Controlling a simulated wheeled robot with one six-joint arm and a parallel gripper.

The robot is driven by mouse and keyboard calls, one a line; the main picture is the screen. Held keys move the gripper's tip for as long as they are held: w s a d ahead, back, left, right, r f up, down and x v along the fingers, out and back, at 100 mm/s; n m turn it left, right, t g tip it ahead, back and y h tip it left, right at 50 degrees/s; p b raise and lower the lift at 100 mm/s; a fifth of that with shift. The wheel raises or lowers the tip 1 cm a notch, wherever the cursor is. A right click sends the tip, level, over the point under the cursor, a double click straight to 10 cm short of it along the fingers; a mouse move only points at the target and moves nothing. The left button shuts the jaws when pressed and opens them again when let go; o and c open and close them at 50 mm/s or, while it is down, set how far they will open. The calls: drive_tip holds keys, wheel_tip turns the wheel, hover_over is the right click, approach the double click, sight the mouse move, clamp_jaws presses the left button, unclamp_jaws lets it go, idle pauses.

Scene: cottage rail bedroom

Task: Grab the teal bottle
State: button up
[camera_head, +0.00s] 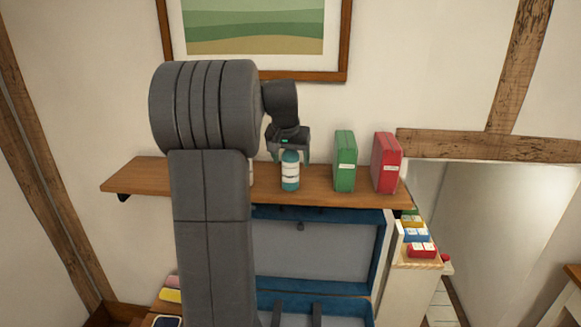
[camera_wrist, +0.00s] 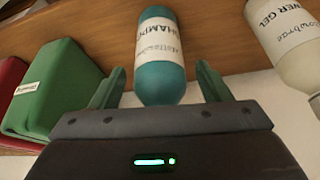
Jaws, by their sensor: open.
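The teal bottle (camera_head: 290,172) stands upright on the wooden wall shelf (camera_head: 322,192), with a white label. In the wrist view the teal bottle (camera_wrist: 161,60) shows a label with "SHAMPOO"-like lettering, partly cut off. My gripper (camera_head: 289,157) is right at the bottle in the head view. In the wrist view my gripper (camera_wrist: 157,88) is open, with one green finger on each side of the bottle's near end. A gap shows between each finger and the bottle, so it is not gripped.
A green box (camera_head: 345,162) and a red box (camera_head: 386,163) stand to the right on the shelf. A pale gel bottle (camera_wrist: 285,40) is beside the teal one, mostly hidden behind my arm in the head view. An open blue-lined case (camera_head: 316,242) is below.

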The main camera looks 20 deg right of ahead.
drive_tip(key=shift+r, duration=0.1)
drive_tip(key=c, duration=1.2)
